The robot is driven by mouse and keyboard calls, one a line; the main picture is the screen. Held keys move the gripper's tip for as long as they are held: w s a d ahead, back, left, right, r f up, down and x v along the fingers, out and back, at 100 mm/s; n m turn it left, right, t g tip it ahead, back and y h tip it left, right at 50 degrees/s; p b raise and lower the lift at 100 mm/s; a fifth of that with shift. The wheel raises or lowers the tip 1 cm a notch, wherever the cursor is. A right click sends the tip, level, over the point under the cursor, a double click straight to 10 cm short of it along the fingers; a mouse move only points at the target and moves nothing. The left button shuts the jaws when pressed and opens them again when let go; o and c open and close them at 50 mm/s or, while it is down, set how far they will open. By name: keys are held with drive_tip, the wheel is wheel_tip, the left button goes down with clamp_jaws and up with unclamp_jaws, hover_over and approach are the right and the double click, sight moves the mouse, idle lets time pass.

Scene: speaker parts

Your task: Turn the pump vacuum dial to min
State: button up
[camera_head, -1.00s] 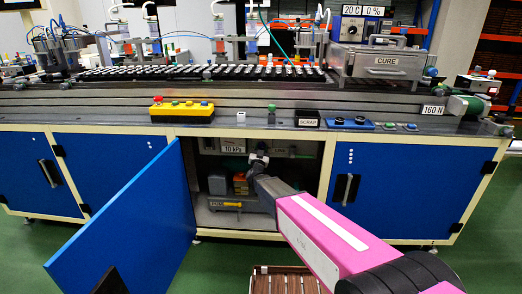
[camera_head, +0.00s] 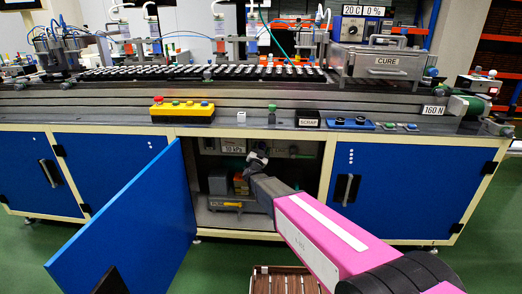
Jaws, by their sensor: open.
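The blue cabinet door (camera_head: 130,222) stands open at the left of the middle compartment. Inside, on the upper shelf area, a small white display (camera_head: 233,146) reads about 10 kPa. The pump (camera_head: 225,203) sits on the compartment floor, with a yellow handle-like part at its front. I cannot make out the vacuum dial itself; it may be hidden by my gripper or too small. My gripper (camera_head: 257,158) is open at the compartment mouth, just right of the display, at the end of my pink arm. Whether it touches anything is unclear.
The bench edge (camera_head: 330,131) runs just above the opening. A SCRAP box (camera_head: 307,119) and a yellow button box (camera_head: 182,110) stand on it. The right blue door (camera_head: 400,185) is shut. A slatted wooden crate (camera_head: 280,282) lies on the floor below.

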drive_tip(key=v, duration=1)
drive_tip(key=shift+s, duration=0.35)
drive_tip(key=shift+f, duration=0.15)
drive_tip(key=s+d+f+n+g+y, duration=0.3)
drive_tip(key=d+f+n+g+y, duration=0.1)
drive_tip(key=d+g, duration=0.2)
drive_tip(key=s+d+f+n+g+y, duration=0.3)
drive_tip(key=d+n+g+y, duration=0.1)
drive_tip(key=d+n+g, duration=0.15)
drive_tip(key=s+d+f+m+g+h, duration=0.1)
drive_tip(key=s+d+g+h, duration=0.2)
drive_tip(key=s+d+g, duration=0.7)
drive_tip(key=s+d, duration=0.4)
drive_tip(key=s, duration=0.4)
drive_tip(key=shift+d+f, duration=0.2)
drive_tip(key=shift+d, duration=0.05)
